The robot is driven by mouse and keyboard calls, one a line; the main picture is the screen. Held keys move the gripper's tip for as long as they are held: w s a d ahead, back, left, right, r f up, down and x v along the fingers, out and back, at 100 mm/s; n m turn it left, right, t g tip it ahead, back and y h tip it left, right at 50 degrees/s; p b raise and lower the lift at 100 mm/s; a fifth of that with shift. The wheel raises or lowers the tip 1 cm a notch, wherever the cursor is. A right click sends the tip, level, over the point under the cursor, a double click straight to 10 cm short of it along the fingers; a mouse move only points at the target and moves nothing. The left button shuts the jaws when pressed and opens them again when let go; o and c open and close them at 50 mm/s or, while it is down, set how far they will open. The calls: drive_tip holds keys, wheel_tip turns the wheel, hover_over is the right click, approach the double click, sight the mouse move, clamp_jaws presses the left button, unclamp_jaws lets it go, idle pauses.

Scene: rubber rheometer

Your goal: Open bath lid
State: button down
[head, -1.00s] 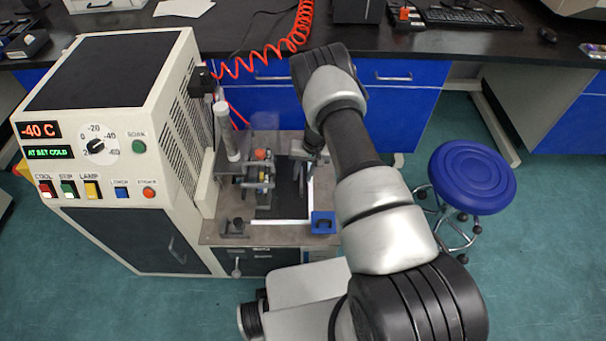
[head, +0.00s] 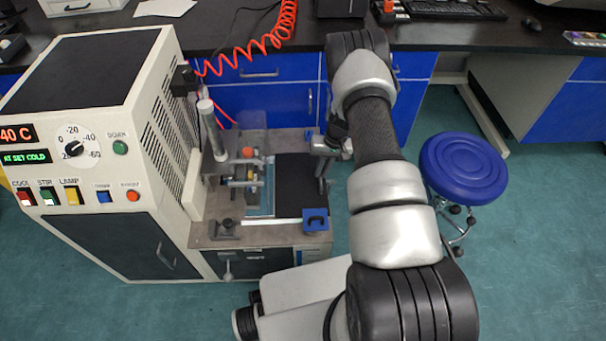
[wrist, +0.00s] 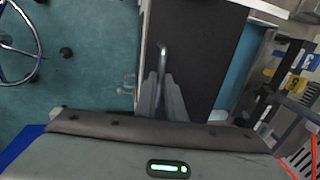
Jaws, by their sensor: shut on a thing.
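The bath lid (head: 292,178) is a flat black panel on the bench top, set toward the right side in the head view. To its left a strip of light blue bath (head: 268,194) shows uncovered. In the wrist view the black lid (wrist: 205,50) fills the upper middle, with the blue bath (wrist: 234,75) open to its right. My gripper (wrist: 162,82) is shut on the lid's grey bar handle (wrist: 163,48), near one edge of the lid. In the head view my wrist partly hides the gripper.
The cream control cabinet (head: 95,85) stands left of the bench. A clamp fixture with a post (head: 212,128) stands beside the bath. A blue block (head: 315,220) sits at the front right corner. A blue stool (head: 463,168) stands to the right on open floor.

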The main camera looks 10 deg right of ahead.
drive_tip(key=s+d+b, duration=0.1)
drive_tip(key=d, duration=0.5)
drive_tip(key=shift+s+d+b, duration=0.15)
drive_tip(key=shift+d+b, duration=0.15)
drive_tip(key=shift+d, duration=0.1)
drive_tip(key=c, duration=1.8)
unclamp_jaws()
drive_tip(key=shift+c, duration=0.2)
drive_tip(key=shift+r, duration=0.15)
drive_tip(key=d+r+p, duration=0.3)
drive_tip(key=r, duration=1.4)
drive_tip(key=shift+s+p, duration=0.3)
drive_tip(key=shift+s, duration=0.05)
drive_tip(key=shift+d, duration=0.1)
